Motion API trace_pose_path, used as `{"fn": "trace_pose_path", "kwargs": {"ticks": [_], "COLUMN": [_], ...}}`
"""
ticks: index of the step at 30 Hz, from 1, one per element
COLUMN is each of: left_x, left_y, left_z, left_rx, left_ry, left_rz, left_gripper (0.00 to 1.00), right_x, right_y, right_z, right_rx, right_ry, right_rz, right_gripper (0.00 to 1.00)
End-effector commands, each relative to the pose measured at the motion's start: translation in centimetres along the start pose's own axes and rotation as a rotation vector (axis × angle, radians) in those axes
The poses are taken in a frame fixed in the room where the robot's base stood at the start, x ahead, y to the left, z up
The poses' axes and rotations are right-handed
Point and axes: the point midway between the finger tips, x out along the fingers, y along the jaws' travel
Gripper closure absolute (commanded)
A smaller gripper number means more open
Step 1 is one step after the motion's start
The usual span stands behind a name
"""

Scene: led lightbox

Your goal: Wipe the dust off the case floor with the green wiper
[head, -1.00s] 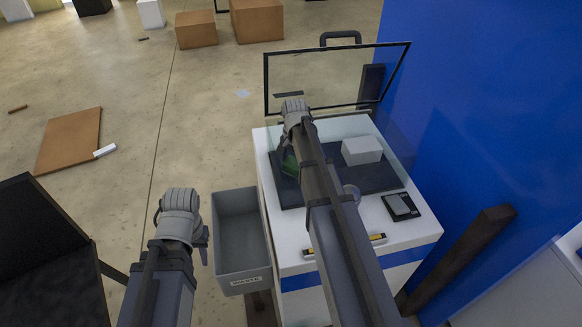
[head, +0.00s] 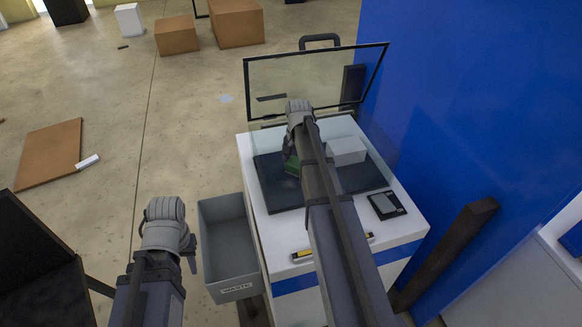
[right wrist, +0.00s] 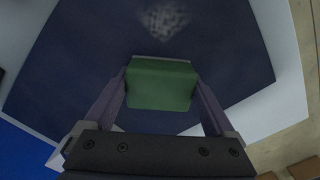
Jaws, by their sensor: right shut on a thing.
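The case floor (head: 275,190) is a dark blue panel inside the glass-sided case on the white stand, with the lid (head: 312,85) raised. My right gripper (right wrist: 161,77) is shut on the green wiper (right wrist: 160,92), with one finger on each side of it. The wiper also shows partly in the head view (head: 292,168), over the left part of the floor; whether it touches the floor I cannot tell. A pale speckled dust patch (right wrist: 163,19) lies on the floor beyond the wiper in the right wrist view. My left gripper (head: 189,256) hangs left of the waste bin, its jaws unclear.
A white block (head: 346,151) stands on the right part of the case floor. A black device (head: 387,205) and a yellow-and-black tool (head: 303,255) lie on the stand's front ledge. The grey waste bin (head: 232,272) hangs at its left. A blue wall (head: 450,100) closes the right side.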

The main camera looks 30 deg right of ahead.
Motion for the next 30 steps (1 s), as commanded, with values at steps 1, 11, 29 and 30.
{"fn": "trace_pose_path", "kwargs": {"ticks": [1, 11, 29, 30], "left_x": [0.0, 0.0, 0.3, 0.3], "left_y": [0.0, 0.0, 0.0, 0.0], "left_z": [0.0, 0.0, 0.0, 0.0], "left_rx": [0.0, 0.0, 0.0, 0.0], "left_ry": [0.0, 0.0, 0.0, 0.0], "left_rz": [0.0, 0.0, 0.0, 0.0], "left_gripper": [0.66, 0.66, 0.66, 0.66], "right_x": [0.0, 0.0, 0.3, 0.3], "right_y": [0.2, 0.6, 3.0, 3.0], "right_z": [-0.2, -0.6, -3.0, -3.0], "right_rx": [0.0, 0.0, -0.001, -0.001], "right_ry": [0.0, 0.0, 0.0, 0.0], "right_rz": [0.0, 0.0, 0.0, 0.001], "right_gripper": [0.71, 0.71, 0.71, 0.71]}}
